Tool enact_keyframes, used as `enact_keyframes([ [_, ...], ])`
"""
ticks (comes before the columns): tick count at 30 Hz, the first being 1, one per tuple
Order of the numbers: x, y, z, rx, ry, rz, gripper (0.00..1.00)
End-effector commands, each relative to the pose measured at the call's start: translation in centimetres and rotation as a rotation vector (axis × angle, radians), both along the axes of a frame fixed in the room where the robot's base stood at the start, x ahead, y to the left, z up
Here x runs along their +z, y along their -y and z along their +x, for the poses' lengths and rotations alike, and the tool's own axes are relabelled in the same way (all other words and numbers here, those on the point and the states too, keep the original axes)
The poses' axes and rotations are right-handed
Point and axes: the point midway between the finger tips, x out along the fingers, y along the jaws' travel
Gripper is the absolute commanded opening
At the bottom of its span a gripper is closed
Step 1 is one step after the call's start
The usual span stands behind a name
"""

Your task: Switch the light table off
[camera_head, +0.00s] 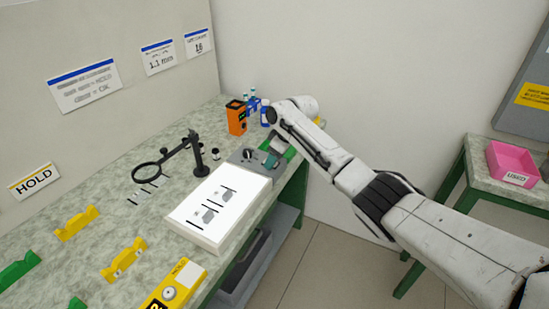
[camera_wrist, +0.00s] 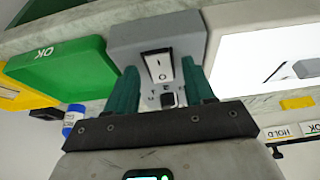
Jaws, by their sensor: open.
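The light table (camera_head: 200,215) lies on the bench with a bright white, lit-looking top and several dark rods and grey patches on it. Its bright panel also shows at the right of the wrist view (camera_wrist: 265,50). A grey switch box (camera_wrist: 190,32) adjoins it, at its far end in the head view (camera_head: 240,155). The box carries a white rocker switch (camera_wrist: 158,66) marked I and O; I cannot tell which side is pressed. My gripper (camera_wrist: 161,74) is open and empty, its teal fingers either side of the switch in the picture. Contact cannot be told. In the head view my gripper (camera_head: 269,160) is over the box.
A green OK tray (camera_wrist: 65,65) lies left of the box in the wrist view. A magnifier stand (camera_head: 197,160), an orange device (camera_head: 236,117) and a blue bottle (camera_head: 265,112) stand nearby. A pink bin (camera_head: 510,162) sits at right.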

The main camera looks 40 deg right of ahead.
Motion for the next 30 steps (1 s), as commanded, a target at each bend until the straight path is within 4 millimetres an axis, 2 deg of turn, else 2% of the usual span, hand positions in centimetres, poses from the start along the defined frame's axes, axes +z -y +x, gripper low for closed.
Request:
enact_keyframes([
  [5, 0.03, -0.01, 0.01, 0.000, 0.000, 0.000, 0.51],
  [21, 0.02, -0.02, -0.01, 0.000, 0.000, 0.000, 0.00],
  [30, -0.17, -0.16, 0.45, 0.002, -0.074, -0.029, 0.00],
])
